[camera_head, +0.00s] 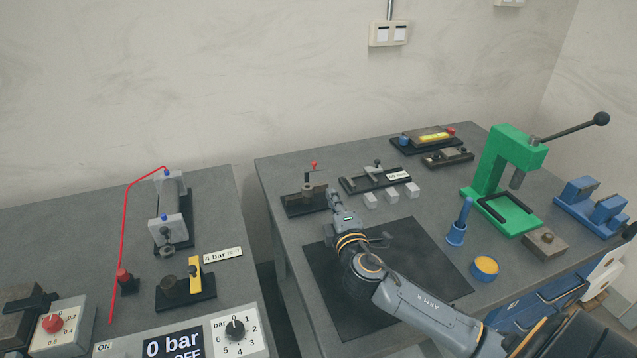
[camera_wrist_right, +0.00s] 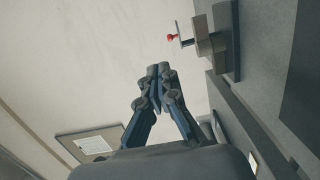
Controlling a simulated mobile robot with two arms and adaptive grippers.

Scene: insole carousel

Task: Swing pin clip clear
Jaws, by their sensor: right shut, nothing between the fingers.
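A small dark fixture (camera_head: 292,207) stands at the near-left back of the right-hand table. It carries an upright post and a small arm with a red-tipped pin (camera_head: 314,164). The fixture also shows at the upper right of the wrist view (camera_wrist_right: 236,45), with the red tip (camera_wrist_right: 172,38) pointing left. I cannot tell for sure which part is the clip. My right gripper (camera_head: 333,194) is just right of the fixture. In the wrist view my right gripper (camera_wrist_right: 158,69) has its fingertips together, empty, apart from the red tip. My left gripper is not in view.
A dark mat (camera_head: 420,250) lies under my right arm. Small light blocks (camera_head: 391,195) and a clamp fixture (camera_head: 350,185) stand right of the gripper. A green press (camera_head: 490,165) stands farther right. A gap separates this table from the left bench (camera_head: 60,250).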

